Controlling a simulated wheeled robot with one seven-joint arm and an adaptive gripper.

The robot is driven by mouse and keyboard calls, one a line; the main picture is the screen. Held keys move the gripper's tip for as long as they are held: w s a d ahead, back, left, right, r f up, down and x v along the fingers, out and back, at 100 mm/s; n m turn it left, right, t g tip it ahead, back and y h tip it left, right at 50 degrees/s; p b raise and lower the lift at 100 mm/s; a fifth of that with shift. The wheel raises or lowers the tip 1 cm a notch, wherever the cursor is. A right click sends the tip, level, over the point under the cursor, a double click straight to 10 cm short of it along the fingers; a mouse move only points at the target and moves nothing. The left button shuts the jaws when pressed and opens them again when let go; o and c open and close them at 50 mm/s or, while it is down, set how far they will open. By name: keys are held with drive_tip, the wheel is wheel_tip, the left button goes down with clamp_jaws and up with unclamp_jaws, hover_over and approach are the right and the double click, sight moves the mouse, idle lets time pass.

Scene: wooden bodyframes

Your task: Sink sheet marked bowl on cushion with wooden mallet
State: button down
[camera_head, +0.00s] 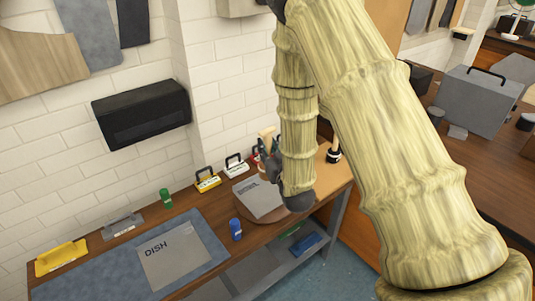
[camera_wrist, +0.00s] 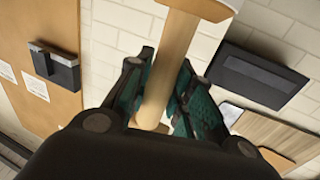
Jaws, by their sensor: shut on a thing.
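My gripper (camera_wrist: 160,95) is shut on the pale handle of the wooden mallet (camera_wrist: 172,75); the mallet head is at the top of the wrist view. In the head view the mallet (camera_head: 267,140) shows partly above the bench, my arm covering part of the gripper. A grey sheet (camera_head: 262,197) with small dark lettering, too small to read, lies on a brown round cushion (camera_head: 240,183), just below the gripper in the picture. The sheet's right side is partly hidden by my arm. Another grey sheet (camera_head: 183,262), marked DISH, lies on a blue-grey mat on the left.
The wooden bench (camera_head: 205,208) carries a yellow tray (camera_head: 61,259), a green can (camera_head: 165,198), a blue can (camera_head: 236,229) and several handled blocks along the wall. A black box (camera_head: 141,113) hangs on the brick wall. A lower shelf holds blue and green items.

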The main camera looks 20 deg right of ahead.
drive_tip(key=shift+w+d+r+p, duration=0.1)
drive_tip(key=shift+w+r+p, duration=0.1)
drive_tip(key=shift+w, duration=0.45)
drive_tip(key=shift+w+d+r+p, duration=0.1)
drive_tip(key=shift+w+r+p, duration=0.05)
drive_tip(key=shift+w, duration=0.45)
drive_tip(key=shift+f+b, duration=0.5)
drive_tip(key=shift+f, duration=1.05)
wheel_tip(320, 180, down, 9)
drive_tip(key=b, duration=0.7)
drive_tip(key=shift+f, duration=0.15)
wheel_tip(320, 180, up, 9)
drive_tip(key=p, duration=0.4)
drive_tip(key=shift+p, duration=0.3)
drive_tip(key=shift+s, duration=0.1)
